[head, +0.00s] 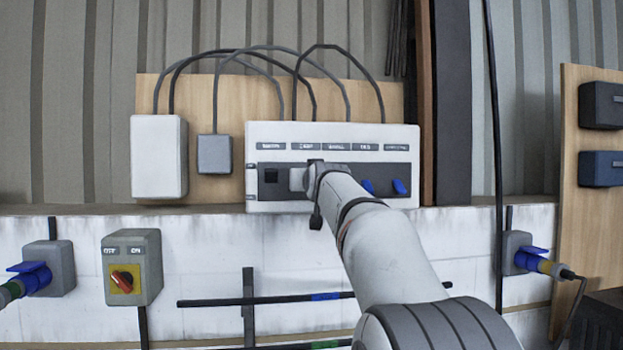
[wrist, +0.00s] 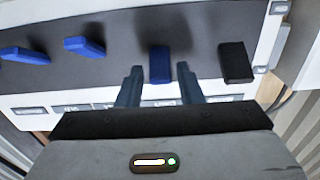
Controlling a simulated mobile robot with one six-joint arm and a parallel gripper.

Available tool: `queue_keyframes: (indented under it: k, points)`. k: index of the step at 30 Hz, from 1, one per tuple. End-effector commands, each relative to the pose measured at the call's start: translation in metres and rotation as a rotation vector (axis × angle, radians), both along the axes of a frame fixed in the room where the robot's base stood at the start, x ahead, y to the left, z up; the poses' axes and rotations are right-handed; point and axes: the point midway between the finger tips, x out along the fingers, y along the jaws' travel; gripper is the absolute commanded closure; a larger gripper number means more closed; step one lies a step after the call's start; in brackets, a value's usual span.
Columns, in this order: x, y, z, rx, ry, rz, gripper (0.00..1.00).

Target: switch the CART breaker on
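The breaker box (head: 332,131) is a white panel with a dark strip and a row of labels too blurred to read surely, so I cannot confirm which is CART. A blue breaker lever (wrist: 160,65), beside the black one, stands between the fingers of my gripper (wrist: 159,72). The fingers are open, one on each side, with gaps visible; contact is not evident. In the head view my gripper (head: 298,180) and arm hide the middle levers. Whether the lever is on or off I cannot tell.
A black lever (wrist: 236,62) sits right of my fingers in the wrist view; more blue levers (wrist: 85,47) are to the left. A red rotary switch (head: 122,281) is below.

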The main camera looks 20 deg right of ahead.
Motion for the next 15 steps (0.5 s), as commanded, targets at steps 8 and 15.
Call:
queue_keyframes:
  k: [8, 15]
  points:
    - [-0.0002, -0.0004, 0.0001, 0.000, 0.000, -0.001, 0.90]
    - [-0.0001, -0.0007, 0.0016, 0.001, 0.004, -0.001, 1.00]
